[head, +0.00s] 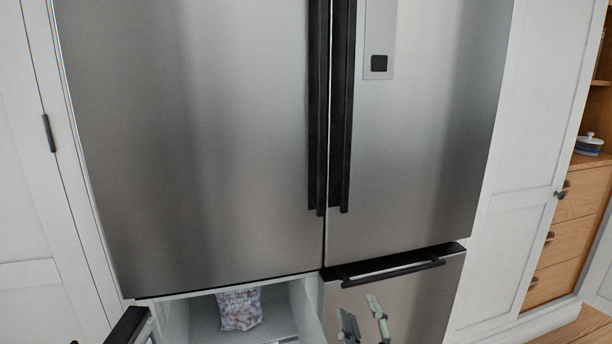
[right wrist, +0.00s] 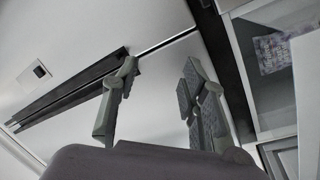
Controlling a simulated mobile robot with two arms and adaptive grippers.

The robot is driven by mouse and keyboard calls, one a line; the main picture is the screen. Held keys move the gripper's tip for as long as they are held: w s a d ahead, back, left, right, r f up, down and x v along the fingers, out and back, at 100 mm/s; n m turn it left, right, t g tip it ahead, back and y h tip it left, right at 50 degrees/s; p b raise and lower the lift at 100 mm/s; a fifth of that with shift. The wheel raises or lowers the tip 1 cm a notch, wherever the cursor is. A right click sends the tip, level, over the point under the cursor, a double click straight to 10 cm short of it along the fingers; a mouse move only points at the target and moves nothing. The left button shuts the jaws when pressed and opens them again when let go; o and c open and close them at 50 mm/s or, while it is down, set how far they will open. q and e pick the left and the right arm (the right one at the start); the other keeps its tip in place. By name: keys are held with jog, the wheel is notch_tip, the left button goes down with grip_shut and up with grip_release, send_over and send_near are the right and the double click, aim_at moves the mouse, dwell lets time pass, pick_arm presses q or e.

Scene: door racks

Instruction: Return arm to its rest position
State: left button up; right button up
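My right gripper (head: 357,306) shows at the bottom of the head view, in front of the lower right fridge door (head: 425,300). Its two fingers stand apart with nothing between them. In the right wrist view the open gripper (right wrist: 160,80) also shows empty, with the fridge surface behind it. It appears apart from the black handle (head: 392,272) of the lower right door. My left gripper is not in the head view.
The upper fridge doors, left (head: 200,130) and right (head: 440,120), are shut, with long black vertical handles. The lower left compartment (head: 175,320) is open and holds a printed bag (head: 239,308). White cabinets flank the fridge; wooden drawers (head: 565,215) stand at far right.

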jog(key=s+d+f+m+g+h, duration=0.1)
jog(key=s+d+f+m+g, duration=0.15)
jog(key=f, duration=0.35)
jog(key=s+d+f+m+g+h, duration=0.2)
jog(key=d+f+g, duration=0.1)
jog(key=d+f, duration=0.15)
jog(key=s+d+f+m+g, duration=0.2)
jog(key=s+f+g, duration=0.4)
jog(key=s, duration=0.5)
jog(key=s+d+f+m+g, duration=0.2)
jog(key=s+f+m+g, duration=0.15)
jog(key=s+f, duration=0.65)
notch_tip(320, 180, down, 22)
jog(key=s+n+g, duration=0.1)
jog(key=s+g, duration=0.1)
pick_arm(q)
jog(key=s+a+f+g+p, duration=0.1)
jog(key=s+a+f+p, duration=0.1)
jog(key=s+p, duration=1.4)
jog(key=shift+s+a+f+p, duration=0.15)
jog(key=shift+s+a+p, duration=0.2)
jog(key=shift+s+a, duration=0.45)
pick_arm(e)
jog(key=s+d+f+g, duration=0.1)
jog(key=s+d+f, duration=0.1)
jog(key=s, duration=1.6)
jog(key=shift+d+f+y, duration=0.15)
jog(key=shift+d+y, duration=0.15)
jog(key=shift+d, duration=0.05)
